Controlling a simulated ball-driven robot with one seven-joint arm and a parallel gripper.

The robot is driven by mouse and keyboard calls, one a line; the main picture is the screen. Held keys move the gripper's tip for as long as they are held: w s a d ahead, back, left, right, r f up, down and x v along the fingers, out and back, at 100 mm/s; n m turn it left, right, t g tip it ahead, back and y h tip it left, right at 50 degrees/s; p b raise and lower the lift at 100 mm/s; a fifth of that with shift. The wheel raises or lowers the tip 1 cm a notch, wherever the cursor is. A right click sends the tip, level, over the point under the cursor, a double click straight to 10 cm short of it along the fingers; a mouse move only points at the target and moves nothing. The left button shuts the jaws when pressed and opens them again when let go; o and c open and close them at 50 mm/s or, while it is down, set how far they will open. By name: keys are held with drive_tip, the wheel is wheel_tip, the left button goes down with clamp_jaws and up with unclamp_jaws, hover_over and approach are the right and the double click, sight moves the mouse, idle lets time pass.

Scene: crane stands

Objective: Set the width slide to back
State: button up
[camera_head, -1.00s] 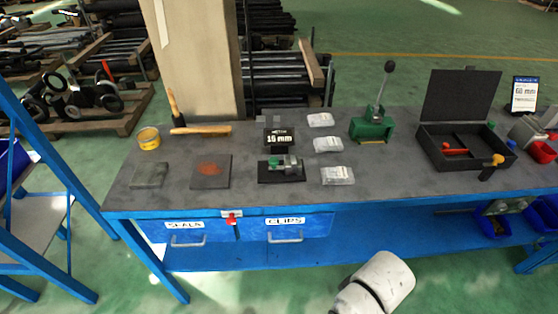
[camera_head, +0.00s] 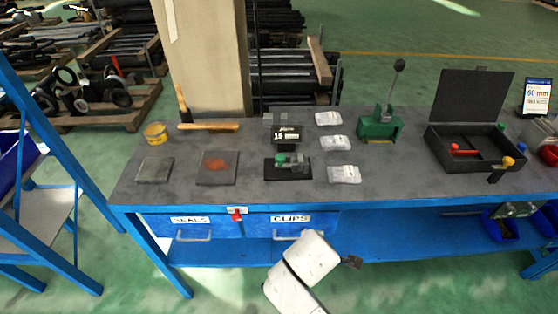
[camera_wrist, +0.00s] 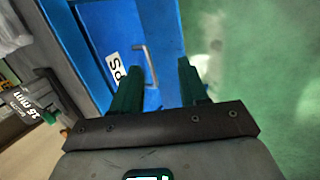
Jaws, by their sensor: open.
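No part is labelled as the width slide. My gripper (camera_head: 350,262) is low in front of the bench, below the clips drawer, well apart from the device. In the wrist view its two green fingers (camera_wrist: 158,68) are spread with nothing between them. The sign also shows tilted in the wrist view (camera_wrist: 28,105); the device is not clear there.
The blue clips drawer (camera_head: 290,226) and its handle (camera_wrist: 148,64) are near my gripper. Clear bags (camera_head: 343,174), a green lever press (camera_head: 380,127), an open black case (camera_head: 468,140) and a rust-marked plate (camera_head: 217,167) are on the bench (camera_head: 400,185). A blue rack (camera_head: 60,170) stands left.

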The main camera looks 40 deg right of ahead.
drive_tip(key=w+d+r+n+t+h, duration=0.1)
drive_tip(key=w+r+n+t+h, duration=0.4)
drive_tip(key=w+n, duration=0.55)
drive_tip(key=n+h, duration=0.1)
drive_tip(key=n, duration=0.4)
approach(279, 158)
drive_tip(key=x, duration=0.8)
drive_tip(key=shift+d, duration=0.1)
clamp_jaws()
